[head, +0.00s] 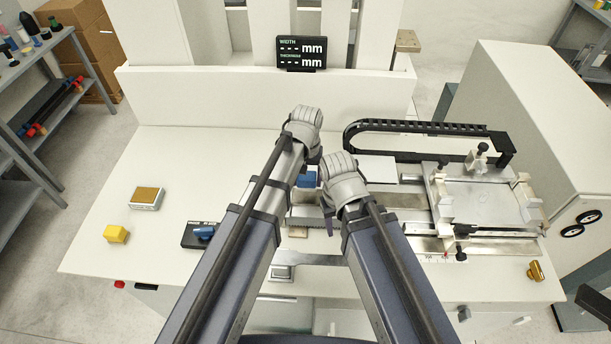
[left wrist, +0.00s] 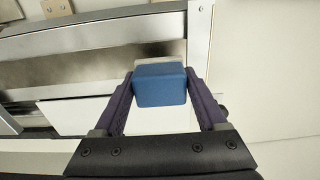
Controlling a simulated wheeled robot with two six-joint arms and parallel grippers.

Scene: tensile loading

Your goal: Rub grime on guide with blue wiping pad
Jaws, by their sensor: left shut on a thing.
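The blue wiping pad (left wrist: 160,86) is a small block held between the two dark fingers of my left gripper (left wrist: 163,88) in the left wrist view. In the head view the pad (head: 308,180) shows between my two wrists. The pad is over the metal guide (left wrist: 90,38), a long silvery strip; I cannot tell whether they touch. The guide's dark shading may be grime or reflection. The guide (head: 410,215) also runs rightward in the head view, partly hidden by my arms. My right gripper (head: 328,212) is beside the pad, its fingers mostly hidden.
A sliding metal carriage (head: 485,200) with clamps stands on the right, with a black cable chain (head: 420,127) behind it. A yellow block (head: 115,234), a brown-topped box (head: 147,197) and a black caliper box (head: 200,235) sit on the left. The table's left rear is clear.

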